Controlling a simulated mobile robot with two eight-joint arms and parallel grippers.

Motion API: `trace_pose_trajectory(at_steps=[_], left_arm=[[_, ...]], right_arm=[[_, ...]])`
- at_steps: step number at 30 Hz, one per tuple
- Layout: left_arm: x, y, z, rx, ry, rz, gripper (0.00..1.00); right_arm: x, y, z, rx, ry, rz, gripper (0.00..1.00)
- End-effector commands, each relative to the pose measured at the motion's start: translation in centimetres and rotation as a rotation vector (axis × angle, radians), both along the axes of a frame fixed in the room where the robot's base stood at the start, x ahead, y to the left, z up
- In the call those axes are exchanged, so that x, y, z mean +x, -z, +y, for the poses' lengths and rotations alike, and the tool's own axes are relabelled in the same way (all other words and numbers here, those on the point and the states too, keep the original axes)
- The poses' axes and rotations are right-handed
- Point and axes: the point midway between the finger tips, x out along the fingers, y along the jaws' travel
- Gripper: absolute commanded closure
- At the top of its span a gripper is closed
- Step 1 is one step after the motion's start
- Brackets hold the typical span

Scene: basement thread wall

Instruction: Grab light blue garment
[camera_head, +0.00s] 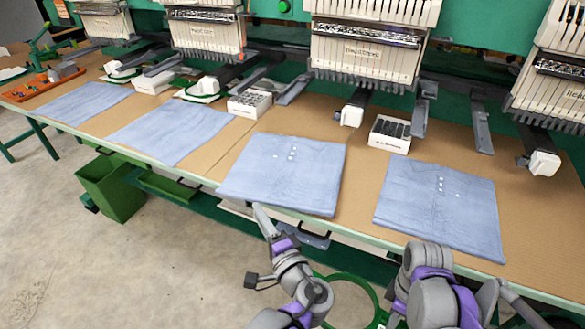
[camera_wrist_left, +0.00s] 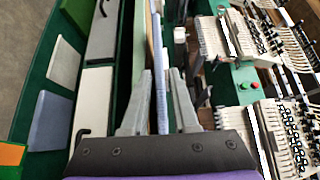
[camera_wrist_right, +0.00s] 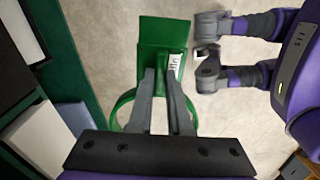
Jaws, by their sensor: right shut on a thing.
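Several light blue folded garments lie on the tan table. The one nearest my left gripper is the middle garment (camera_head: 284,172), with a few white dots. Another dotted garment (camera_head: 440,205) lies to its right. My left gripper (camera_head: 262,216) is at the front edge of the middle garment. In the left wrist view, the fingers of my left gripper (camera_wrist_left: 161,72) are apart, with a thin light blue edge (camera_wrist_left: 160,85) between them. In the right wrist view, my right gripper (camera_wrist_right: 160,72) is shut on a green hoop frame (camera_wrist_right: 164,33) with a white label, below table height.
Embroidery machine heads (camera_head: 365,50) overhang the table's back. White boxes of dark spools (camera_head: 390,133) stand behind the garments. A green bin (camera_head: 110,187) hangs below the table's front edge. An orange tray (camera_head: 40,86) is at the far left. The floor in front is clear.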

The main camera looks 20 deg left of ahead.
Motion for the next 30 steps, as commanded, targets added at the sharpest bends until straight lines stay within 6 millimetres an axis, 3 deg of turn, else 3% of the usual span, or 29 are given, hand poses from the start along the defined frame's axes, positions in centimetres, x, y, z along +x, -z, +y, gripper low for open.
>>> trace_pose_trajectory(at_steps=[18, 27, 30], left_arm=[[4.6, 0.2, 5.7, 0.001, -0.002, 0.001, 0.72], [4.9, 0.1, 6.0, 0.0, 0.002, 0.0, 0.72], [4.9, 0.1, 6.0, 0.0, 0.001, 0.0, 0.89]], right_arm=[[0.3, 2.0, 0.0, 0.0, 0.001, 0.005, 1.0], [0.3, 2.0, 0.0, 0.0, 0.001, 0.005, 1.0], [0.3, 2.0, 0.0, 0.0, 0.001, 0.005, 1.0]])
